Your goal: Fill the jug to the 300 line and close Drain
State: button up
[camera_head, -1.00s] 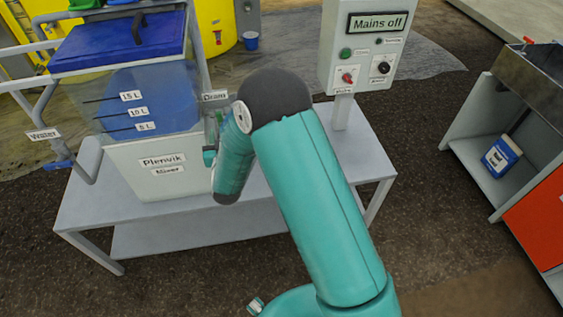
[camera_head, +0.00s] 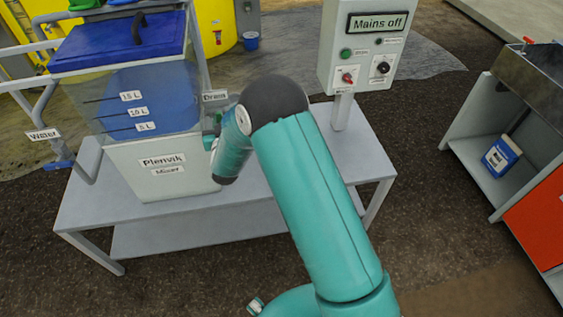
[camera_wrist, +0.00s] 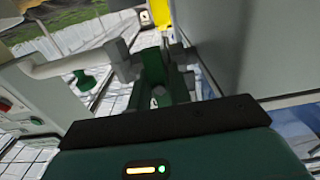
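The mixer tank (camera_head: 130,170), labelled Plenvik Mixer, stands on a grey bench with blue liquid behind its marked clear wall. The Drain label (camera_head: 214,96) is at its right side. My gripper (camera_head: 208,143) is beside the tank just below that label, mostly hidden by my wrist. In the wrist view, a dark green part (camera_wrist: 151,66) lies between grey pieces at the gripper's end. I cannot tell whether the fingers grip it or only stand around it. I cannot make out a jug or its 300 line in either view.
A control box (camera_head: 362,50) reading "Mains off" stands at the bench's right. The Water label (camera_head: 43,134) hangs on pipework at left. A blue and white canister (camera_head: 501,156) sits on a shelf at right. The bench top (camera_head: 355,160) near the box post is clear.

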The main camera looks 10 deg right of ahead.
grip_shut()
jog(key=n, duration=0.3)
jog(key=shift+a, duration=0.15)
jog(key=n, duration=0.2)
jog(key=shift+n, duration=0.4)
dwell(0.4)
